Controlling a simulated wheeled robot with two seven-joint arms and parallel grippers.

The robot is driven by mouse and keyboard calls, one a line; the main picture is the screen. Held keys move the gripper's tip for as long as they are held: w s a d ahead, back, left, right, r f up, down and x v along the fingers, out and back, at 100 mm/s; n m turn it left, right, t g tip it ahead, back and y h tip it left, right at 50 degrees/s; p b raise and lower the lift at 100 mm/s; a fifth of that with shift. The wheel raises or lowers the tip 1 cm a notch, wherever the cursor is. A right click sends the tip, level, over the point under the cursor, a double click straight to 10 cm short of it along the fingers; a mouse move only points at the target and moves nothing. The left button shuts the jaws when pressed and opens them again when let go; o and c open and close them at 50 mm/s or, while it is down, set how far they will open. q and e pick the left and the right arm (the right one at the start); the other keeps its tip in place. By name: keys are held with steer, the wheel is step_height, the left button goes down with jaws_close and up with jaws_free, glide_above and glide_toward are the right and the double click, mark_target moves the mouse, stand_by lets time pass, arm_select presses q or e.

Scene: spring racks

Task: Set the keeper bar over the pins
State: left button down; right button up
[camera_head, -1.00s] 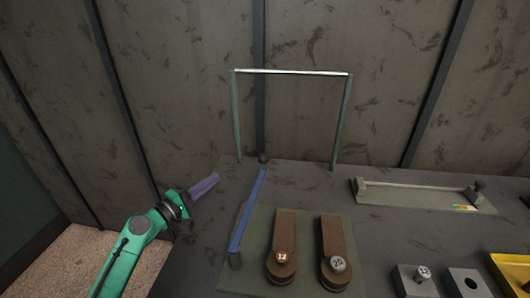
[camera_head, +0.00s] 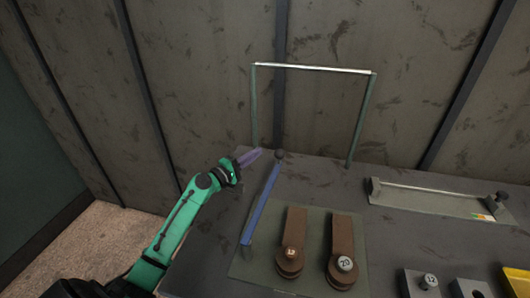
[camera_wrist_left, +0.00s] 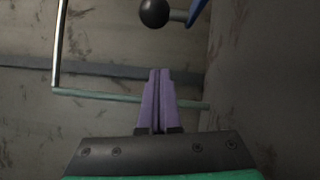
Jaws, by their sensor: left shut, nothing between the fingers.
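The keeper bar appears to be the long blue bar (camera_head: 262,203) along the left edge of an olive plate (camera_head: 315,222). It has a dark round knob (camera_head: 280,154) at its far end and a block at its near end. It lies beside two brown strips (camera_head: 297,226) (camera_head: 343,232) with round numbered ends, not across them. I cannot tell for sure which parts are the pins. My left gripper (camera_head: 257,153) is shut and empty, just left of the knob. In the left wrist view, its purple fingers (camera_wrist_left: 159,75) are together, apart from the knob (camera_wrist_left: 154,12).
A thin upright frame (camera_head: 313,69) stands behind the plate, near the wall. A long shallow tray (camera_head: 430,203) lies at the right. The table's left edge is near my left arm.

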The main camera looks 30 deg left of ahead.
arm_select(q)
steer(key=d+p, duration=0.1)
steer(key=d, duration=0.1)
steer(key=d+p, duration=0.1)
steer(key=d, duration=0.1)
steer(key=shift+s+r+p, duration=0.1)
steer(key=shift+r+p, duration=0.2)
steer(key=shift+r, duration=0.05)
arm_select(e)
step_height(320, 180, up, 3)
steer(key=shift+s+r, duration=0.1)
steer(key=shift+s, duration=0.05)
